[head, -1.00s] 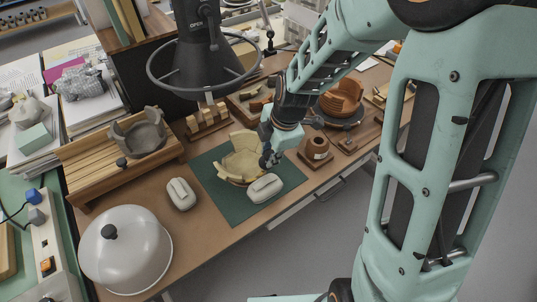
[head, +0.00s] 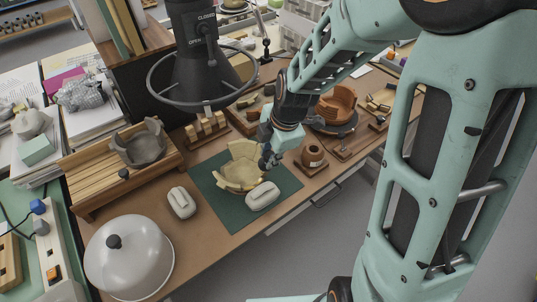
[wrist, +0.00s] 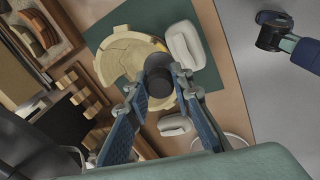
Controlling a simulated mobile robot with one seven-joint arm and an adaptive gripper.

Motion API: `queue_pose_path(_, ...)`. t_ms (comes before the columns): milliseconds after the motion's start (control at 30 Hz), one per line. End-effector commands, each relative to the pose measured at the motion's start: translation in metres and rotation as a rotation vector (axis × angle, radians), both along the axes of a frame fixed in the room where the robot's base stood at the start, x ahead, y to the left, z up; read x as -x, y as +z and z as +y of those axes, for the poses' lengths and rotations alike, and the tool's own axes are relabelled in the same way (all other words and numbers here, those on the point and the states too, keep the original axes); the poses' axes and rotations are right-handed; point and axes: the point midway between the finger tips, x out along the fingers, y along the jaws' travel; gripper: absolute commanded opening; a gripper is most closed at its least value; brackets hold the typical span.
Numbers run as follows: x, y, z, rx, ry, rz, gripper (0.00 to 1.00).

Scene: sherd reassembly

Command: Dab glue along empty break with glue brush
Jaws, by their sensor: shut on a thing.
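A cream bowl (head: 246,152) of joined pieces sits on a green mat (head: 225,218), with an uneven, broken rim. Crack lines show in the bowl in the wrist view (wrist: 117,66). My gripper (head: 268,158) is at the bowl's right side. In the wrist view, my gripper (wrist: 160,85) is shut on a dark round-ended thing, seemingly the glue brush (wrist: 159,78), seen nearly end-on over the bowl's edge. The brush hides that edge and its own tip, so I cannot tell whether bristles touch the break.
A white padded block (head: 263,196) lies close in front of the bowl; another (head: 181,202) lies left of the mat. A brown pot (head: 313,156) stands right of my gripper. A white dome (head: 128,255) fills the front left.

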Motion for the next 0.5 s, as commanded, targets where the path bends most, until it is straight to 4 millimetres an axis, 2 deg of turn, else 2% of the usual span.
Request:
queue_pose_path(200,0.002,0.013,-0.001,0.0,0.001,-0.001,0.07)
queue_pose_path(500,0.004,0.021,-0.002,0.0,0.001,-0.001,0.07)
